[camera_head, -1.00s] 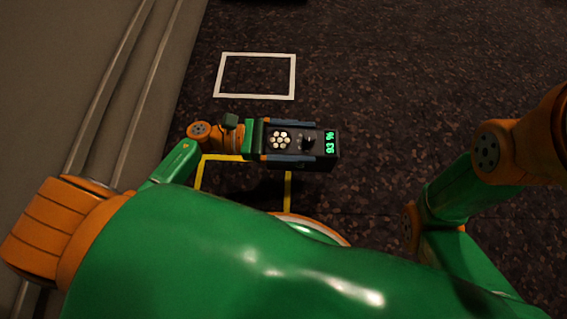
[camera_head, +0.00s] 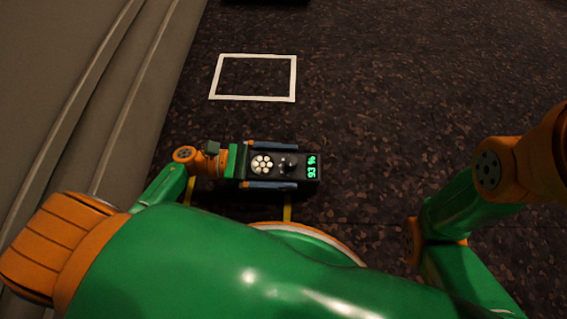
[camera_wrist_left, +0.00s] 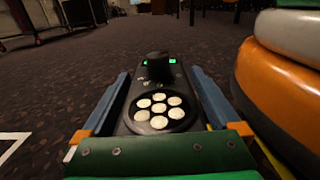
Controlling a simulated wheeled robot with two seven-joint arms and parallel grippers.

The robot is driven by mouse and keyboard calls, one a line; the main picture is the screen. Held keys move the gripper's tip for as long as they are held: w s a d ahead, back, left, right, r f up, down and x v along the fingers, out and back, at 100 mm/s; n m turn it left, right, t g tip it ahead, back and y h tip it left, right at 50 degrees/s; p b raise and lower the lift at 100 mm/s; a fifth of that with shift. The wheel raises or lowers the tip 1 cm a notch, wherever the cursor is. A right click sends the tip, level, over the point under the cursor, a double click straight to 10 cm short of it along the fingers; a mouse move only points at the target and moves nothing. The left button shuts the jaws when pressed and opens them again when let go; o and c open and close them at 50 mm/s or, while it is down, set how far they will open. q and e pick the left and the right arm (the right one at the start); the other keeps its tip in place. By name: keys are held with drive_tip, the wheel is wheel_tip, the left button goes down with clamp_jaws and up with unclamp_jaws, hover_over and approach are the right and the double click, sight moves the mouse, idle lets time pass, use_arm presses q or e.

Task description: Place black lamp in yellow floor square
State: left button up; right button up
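The black lamp (camera_head: 303,175) is a dark box with a round cluster of white lights, a knob and a green "93 %" display. My left gripper (camera_head: 297,165) is shut on it, with one blue finger along each side. The lamp also shows between the fingers in the left wrist view (camera_wrist_left: 157,90). The yellow floor square (camera_head: 287,212) lies below the lamp in the head view. Only parts of its side lines show; the lamp, gripper and my arm hide the rest. I cannot tell how high the lamp is above the floor. My right gripper is out of view.
A white floor square (camera_head: 253,98) lies empty beyond the lamp. A grey ridged structure (camera_head: 75,90) runs along the left side. The dark speckled floor (camera_head: 420,90) is clear at the right. My orange-rimmed round base is close to the yellow square.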

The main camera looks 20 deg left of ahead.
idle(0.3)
use_arm(q)
drive_tip(key=shift+r, duration=0.25)
drive_tip(key=v, duration=1.1)
drive_tip(key=shift+f, duration=0.15)
drive_tip(key=shift+s+a, duration=0.15)
drive_tip(key=shift+a, duration=0.35)
